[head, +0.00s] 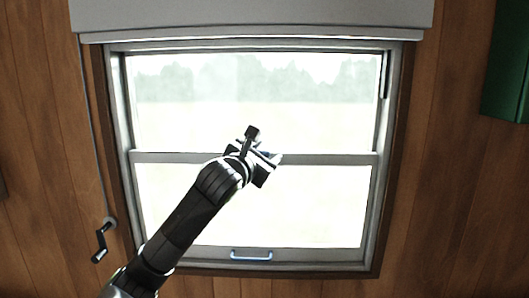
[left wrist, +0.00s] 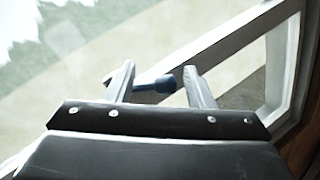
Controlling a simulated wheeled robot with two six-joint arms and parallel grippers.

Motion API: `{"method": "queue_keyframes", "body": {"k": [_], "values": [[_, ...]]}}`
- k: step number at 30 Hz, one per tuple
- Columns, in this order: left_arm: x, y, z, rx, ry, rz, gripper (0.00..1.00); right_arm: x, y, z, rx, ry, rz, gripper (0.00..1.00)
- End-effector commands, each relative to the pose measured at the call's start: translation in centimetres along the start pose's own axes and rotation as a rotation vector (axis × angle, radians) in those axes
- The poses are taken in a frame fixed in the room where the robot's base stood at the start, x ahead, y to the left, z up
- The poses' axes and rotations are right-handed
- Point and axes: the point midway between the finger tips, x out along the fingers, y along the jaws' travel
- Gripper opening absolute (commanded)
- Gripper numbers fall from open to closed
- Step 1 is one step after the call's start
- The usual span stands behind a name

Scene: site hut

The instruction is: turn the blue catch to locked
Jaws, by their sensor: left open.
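The blue catch (left wrist: 155,86) is a small dark-blue lever on the window's middle rail. In the left wrist view it lies crosswise between the two fingers of my left gripper (left wrist: 159,82), with its thicker rounded end toward the right finger. The fingers are open around it, one on each side. I cannot tell whether either finger touches it. In the head view my left gripper (head: 268,164) is at the middle rail (head: 325,160) and hides most or all of the catch. My right gripper is not in view.
The sash window (head: 190,158) has a blue pull handle (head: 251,255) on its bottom rail. A grey blind (head: 250,16) is above, with a crank handle (head: 101,240) hanging at the left. A green box (head: 506,62) is on the wall at upper right.

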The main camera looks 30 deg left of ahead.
Motion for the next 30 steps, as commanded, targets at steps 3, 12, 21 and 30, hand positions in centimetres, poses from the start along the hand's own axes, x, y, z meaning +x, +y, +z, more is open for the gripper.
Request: {"method": "queue_keyframes", "body": {"k": [3,12,21,30], "values": [[-0.02,0.00,0.01,0.000,0.000,0.000,0.41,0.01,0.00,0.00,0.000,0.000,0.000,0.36],[-0.02,-0.04,-0.06,-0.002,0.002,-0.001,0.01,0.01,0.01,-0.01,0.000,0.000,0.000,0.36],[0.02,-0.04,-0.22,-0.003,0.006,-0.001,0.00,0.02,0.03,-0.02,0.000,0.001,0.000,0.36],[0.25,-0.05,-0.50,-0.004,0.002,-0.018,0.00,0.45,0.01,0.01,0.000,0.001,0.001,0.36]]}}
